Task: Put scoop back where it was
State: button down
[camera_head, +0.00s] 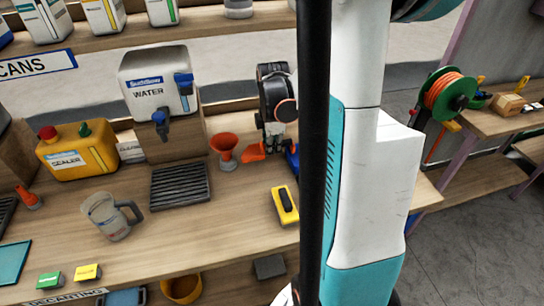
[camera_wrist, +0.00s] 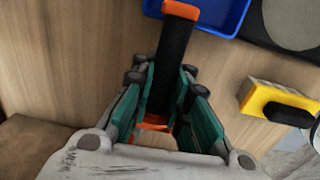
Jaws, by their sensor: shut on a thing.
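My gripper (camera_wrist: 163,88) is shut on the black handle of the scoop (camera_wrist: 174,60), between teal finger pads. The handle's orange end reaches the edge of a blue tray in the wrist view. A bit of orange also shows between the pads, nearer the palm. In the head view my gripper (camera_head: 273,140) points down over the back of the bench, and the orange scoop (camera_head: 253,152) sticks out to its left, close to the bench top. I cannot tell whether the scoop touches the wood. Part of it is hidden by my gripper.
The blue tray (camera_wrist: 215,12) lies beside the gripper. An orange funnel (camera_head: 224,147) stands just left of the scoop. A yellow tool with a black handle (camera_head: 285,205) lies in front. A water container (camera_head: 155,85), drain grate (camera_head: 180,185) and jug (camera_head: 110,215) are farther left.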

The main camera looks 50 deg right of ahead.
jog(key=shift+f+b, duration=0.4)
jog(key=shift+f, duration=1.15)
jog(key=shift+f, duration=0.2)
jog(key=c, duration=1.5)
grip_release()
jog(key=shift+c, duration=0.2)
jog(key=shift+r, duration=0.15)
jog(key=r+p, duration=0.1)
jog(key=r, duration=0.3)
jog(key=r+p, duration=0.1)
jog(key=r, duration=0.3)
jog(key=r+p, duration=0.2)
jog(key=r, duration=0.2)
jog(key=shift+s+a+r, duration=0.1)
jog(key=shift+s+a, duration=0.15)
jog(key=shift+s, duration=0.05)
